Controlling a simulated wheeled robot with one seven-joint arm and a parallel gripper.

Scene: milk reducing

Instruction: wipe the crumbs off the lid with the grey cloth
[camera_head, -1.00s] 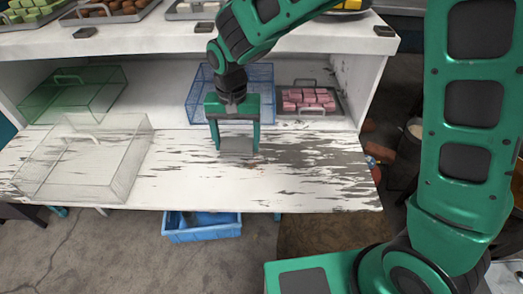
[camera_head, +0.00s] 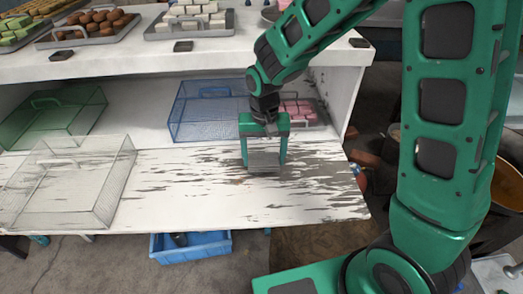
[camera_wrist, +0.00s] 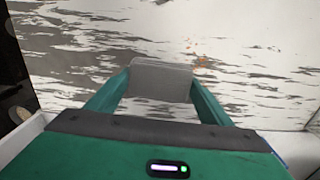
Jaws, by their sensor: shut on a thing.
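My gripper (camera_head: 265,164) is shut on the grey cloth (camera_head: 264,161), a small flat pad spanning between its fingers. It is low over the worn white counter; I cannot tell whether the cloth touches it. The cloth also shows in the wrist view (camera_wrist: 160,82). A clear box-shaped lid (camera_head: 70,185) with a handle sits at the left of the counter, apart from my gripper. A few reddish-brown specks, perhaps crumbs (camera_wrist: 201,61), lie beyond the cloth in the wrist view, seemingly on the counter surface. I see no clear crumbs on the clear lid.
A blue clear lid (camera_head: 205,112) and a tray of pink blocks (camera_head: 298,110) stand behind my gripper under the shelf. A green lid (camera_head: 60,115) is at the back left. Filled trays line the upper shelf. A blue crate (camera_head: 190,245) is below the counter.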

